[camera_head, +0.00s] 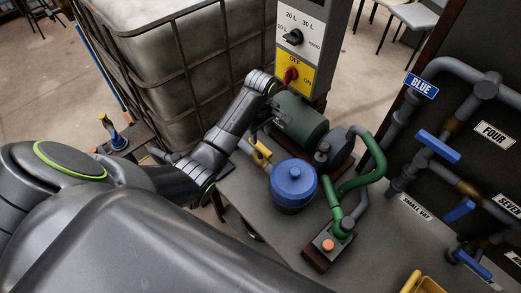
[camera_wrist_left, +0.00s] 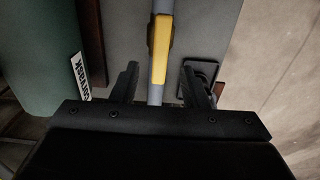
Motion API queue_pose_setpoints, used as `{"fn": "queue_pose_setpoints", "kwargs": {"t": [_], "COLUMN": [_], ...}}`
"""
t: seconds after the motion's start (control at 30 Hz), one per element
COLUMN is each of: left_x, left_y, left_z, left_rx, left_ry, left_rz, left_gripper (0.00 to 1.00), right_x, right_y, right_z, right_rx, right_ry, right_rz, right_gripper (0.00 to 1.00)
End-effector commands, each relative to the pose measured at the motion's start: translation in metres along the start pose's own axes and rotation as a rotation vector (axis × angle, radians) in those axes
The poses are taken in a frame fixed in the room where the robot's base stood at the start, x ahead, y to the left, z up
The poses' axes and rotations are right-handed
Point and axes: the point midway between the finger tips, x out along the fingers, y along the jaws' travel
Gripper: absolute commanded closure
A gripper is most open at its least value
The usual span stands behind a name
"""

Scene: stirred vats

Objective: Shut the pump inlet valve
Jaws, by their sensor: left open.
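A yellow valve handle (camera_head: 259,154) sits beside the green pump motor (camera_head: 300,122) in the head view; I take it for the pump inlet valve. In the left wrist view the yellow handle (camera_wrist_left: 161,48) lies in line with a grey pipe (camera_wrist_left: 156,95). My left gripper (camera_wrist_left: 160,72) is open, with one finger on each side of the pipe and the handle just ahead of it. It seems not to touch either. In the head view the left gripper (camera_head: 272,118) reaches down by the motor, its fingertips hard to make out. My right gripper is not in view.
A blue-lidded pot (camera_head: 293,184) stands close to the yellow handle. A control box (camera_head: 293,60) with a red switch rises behind the motor. A green hose (camera_head: 366,170), an orange button box (camera_head: 327,244) and blue-handled wall pipes (camera_head: 437,146) are on the right. A caged tank (camera_head: 170,60) stands behind.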

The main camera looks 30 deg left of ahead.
Motion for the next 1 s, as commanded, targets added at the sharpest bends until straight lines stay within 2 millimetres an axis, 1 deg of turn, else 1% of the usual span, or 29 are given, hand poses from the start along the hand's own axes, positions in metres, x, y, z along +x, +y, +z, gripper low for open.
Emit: {"fn": "queue_pose_setpoints", "kwargs": {"t": [0.03,0.2,0.3,0.43,0.6,0.93,0.97,1.0], "left_x": [0.012,0.047,0.064,0.080,0.092,0.095,0.095,0.095], "left_y": [-0.002,-0.001,-0.001,-0.001,-0.001,-0.001,-0.001,-0.001], "left_z": [0.001,0.001,0.001,0.001,0.001,0.001,0.001,0.001], "left_rx": [0.000,0.000,0.001,0.001,0.001,0.001,0.001,0.001], "left_ry": [-0.003,-0.002,-0.001,-0.001,-0.001,0.000,0.000,0.000], "left_rz": [-0.007,-0.004,-0.004,-0.002,-0.001,0.000,0.000,0.000], "left_gripper": [0.59,0.59,0.59,0.59,0.59,0.59,0.62,0.67], "right_x": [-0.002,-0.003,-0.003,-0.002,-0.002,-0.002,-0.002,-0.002], "right_y": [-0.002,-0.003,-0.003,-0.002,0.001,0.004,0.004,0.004], "right_z": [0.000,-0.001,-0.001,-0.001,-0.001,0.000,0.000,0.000], "right_rx": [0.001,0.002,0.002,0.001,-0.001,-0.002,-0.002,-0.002], "right_ry": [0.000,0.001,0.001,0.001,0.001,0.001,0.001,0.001], "right_rz": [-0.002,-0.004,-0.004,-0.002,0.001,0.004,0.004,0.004], "right_gripper": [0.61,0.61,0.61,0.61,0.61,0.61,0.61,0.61]}}
